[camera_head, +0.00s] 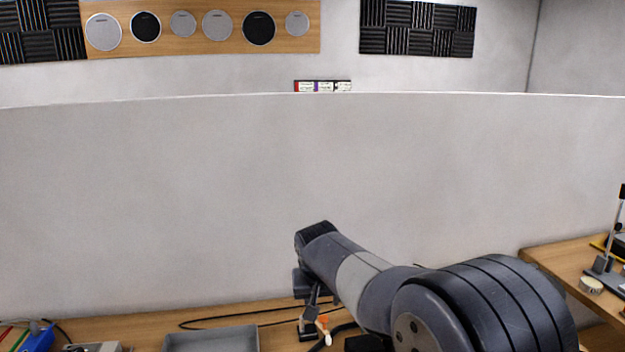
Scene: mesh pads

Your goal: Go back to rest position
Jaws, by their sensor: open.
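My arm reaches in from the lower right of the head view, and its end points left toward the wall side of the bench. My gripper (312,310) hangs below the wrist, just above or in front of the wooden bench (140,325). Its fingers are small and partly mixed with the items behind them, and nothing is clearly held between them. A small orange and white item (322,328) shows right beside the fingertips; I cannot tell if they touch.
A grey tray (212,338) lies left of my gripper, with a grey box (97,347) and a blue item (40,338) farther left. A black cable (230,323) runs behind. A second bench (560,265) with a stand and a tape roll (591,285) is at right. A pale partition (180,200) rises behind.

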